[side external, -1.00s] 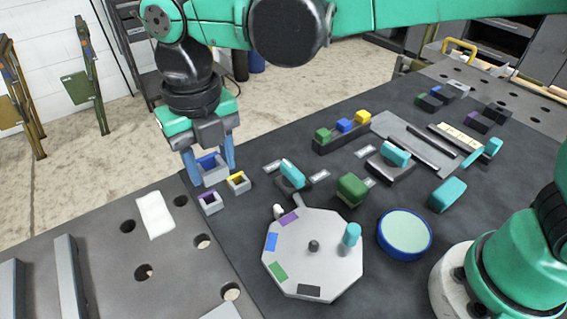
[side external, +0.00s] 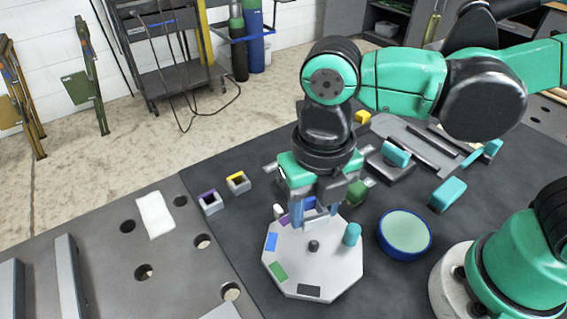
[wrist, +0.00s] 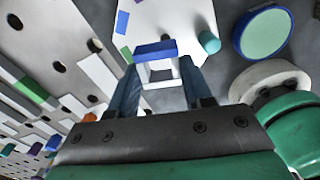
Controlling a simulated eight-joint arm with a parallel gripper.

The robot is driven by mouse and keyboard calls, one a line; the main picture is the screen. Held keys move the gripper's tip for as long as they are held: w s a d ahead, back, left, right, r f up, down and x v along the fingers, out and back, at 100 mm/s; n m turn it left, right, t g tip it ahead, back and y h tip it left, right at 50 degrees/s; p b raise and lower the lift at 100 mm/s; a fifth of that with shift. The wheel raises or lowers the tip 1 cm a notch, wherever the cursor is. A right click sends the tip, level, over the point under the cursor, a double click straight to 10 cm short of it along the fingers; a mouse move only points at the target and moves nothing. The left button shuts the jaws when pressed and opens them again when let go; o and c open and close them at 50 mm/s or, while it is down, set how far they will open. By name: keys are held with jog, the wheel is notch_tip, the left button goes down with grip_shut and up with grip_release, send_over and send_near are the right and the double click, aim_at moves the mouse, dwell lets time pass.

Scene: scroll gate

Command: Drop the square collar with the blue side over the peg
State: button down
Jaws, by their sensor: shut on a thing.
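My gripper (side external: 316,215) is shut on the square collar with the blue side (wrist: 156,64), which has a pale grey frame and an open centre. In the side view the collar is mostly hidden between the fingers, with a little blue showing. In the wrist view its blue side faces the plate. The collar is held above the far edge of the pale octagonal plate (side external: 330,272). The short dark peg (side external: 314,245) stands at the plate's middle, in front of and below my gripper in the side view. The collar is apart from the peg.
The plate carries coloured patches and a teal knob (side external: 352,234). A purple-sided collar (side external: 210,202) and a yellow-sided collar (side external: 238,182) stand to the left. A round blue-rimmed dish (side external: 404,235) and a teal block (side external: 447,194) are at the right.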

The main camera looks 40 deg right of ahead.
aim_at(316, 245)
jog(key=shift+s+d+f, duration=0.3)
jog(key=shift+s+f, duration=0.1)
jog(key=shift+f, duration=2)
jog(key=shift+f, duration=1.25)
jog(key=shift+c, duration=1.4)
grip_release()
jog(key=shift+o, duration=0.2)
jog(key=shift+o, duration=1.2)
jog(key=shift+r, duration=0.1)
